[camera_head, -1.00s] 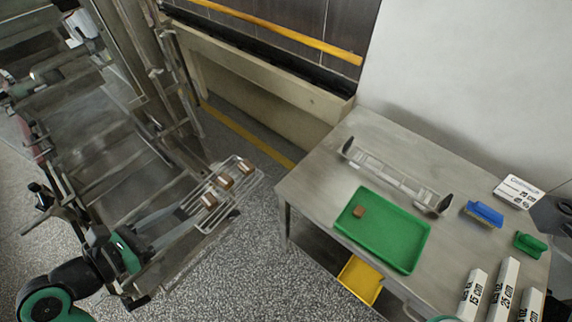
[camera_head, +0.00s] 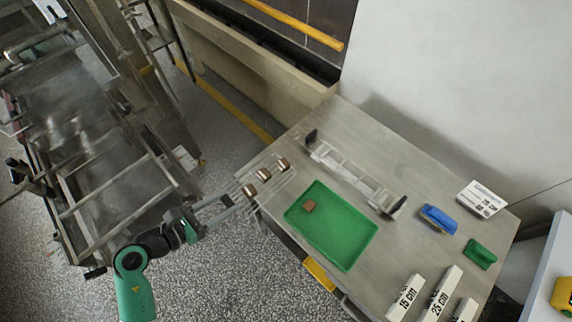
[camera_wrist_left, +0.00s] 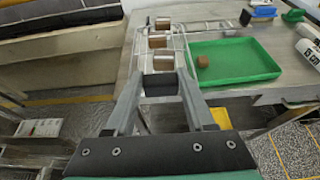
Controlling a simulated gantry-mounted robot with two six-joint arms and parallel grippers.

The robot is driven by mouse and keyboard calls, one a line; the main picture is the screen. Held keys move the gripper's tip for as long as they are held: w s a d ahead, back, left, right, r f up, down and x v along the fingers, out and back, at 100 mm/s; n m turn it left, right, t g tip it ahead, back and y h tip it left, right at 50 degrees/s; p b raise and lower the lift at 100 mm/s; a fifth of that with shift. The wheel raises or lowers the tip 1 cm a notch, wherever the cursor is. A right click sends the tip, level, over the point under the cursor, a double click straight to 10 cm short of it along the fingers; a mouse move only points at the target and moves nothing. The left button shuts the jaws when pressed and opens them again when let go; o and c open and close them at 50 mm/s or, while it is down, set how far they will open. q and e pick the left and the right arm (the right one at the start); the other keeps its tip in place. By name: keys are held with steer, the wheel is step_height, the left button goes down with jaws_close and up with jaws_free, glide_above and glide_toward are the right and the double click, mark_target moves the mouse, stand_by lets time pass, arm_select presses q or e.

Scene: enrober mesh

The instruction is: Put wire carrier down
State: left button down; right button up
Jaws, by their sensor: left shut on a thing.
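The wire carrier (camera_head: 268,175) is a thin metal wire grid with three brown pieces in a row on it, the middle one (camera_head: 264,174) among them. My left gripper (camera_head: 228,202) is shut on the carrier's near end. The carrier reaches over the table's left edge, beside the green tray (camera_head: 352,253); I cannot tell whether it touches the table. In the left wrist view, the gripper's fingertips (camera_wrist_left: 159,84) are at the near end of the carrier (camera_wrist_left: 181,45), and the pieces line up away from them. My right gripper is not in view.
The green tray holds one brown piece (camera_head: 309,206). A clear rack with dark ends (camera_head: 352,175) stands behind it. A blue brush (camera_head: 438,218), a green brush (camera_head: 480,254) and white labelled blocks (camera_head: 405,299) are farther right. A metal machine (camera_head: 85,130) stands at left.

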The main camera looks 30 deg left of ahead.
mark_target(243, 182)
arm_select(q)
steer(key=shift+s, duration=0.3)
steer(key=w+f, duration=0.1)
steer(key=w, duration=0.1)
steer(key=w+a+f+b, duration=0.1)
steer(key=w, duration=0.2)
steer(key=w+f+b, duration=0.1)
steer(key=w+f, duration=0.1)
steer(key=w, duration=0.1)
steer(key=shift+a, duration=0.3)
steer(key=w+f+b, duration=0.1)
steer(key=w+f, duration=0.1)
steer(key=w+a+f+b, duration=0.1)
steer(key=w+f+b, duration=0.1)
steer(key=w+f, duration=0.1)
steer(key=shift+f, duration=0.15)
steer(key=shift+w, duration=0.2)
steer(key=shift+w+a+f+b, duration=0.1)
steer(key=shift+w+f+b, duration=0.1)
steer(key=shift+f+b, duration=1.3)
steer(key=shift+f+p, duration=0.35)
steer(key=shift+f, duration=0.15)
steer(key=shift+c, duration=1.3)
jaws_free()
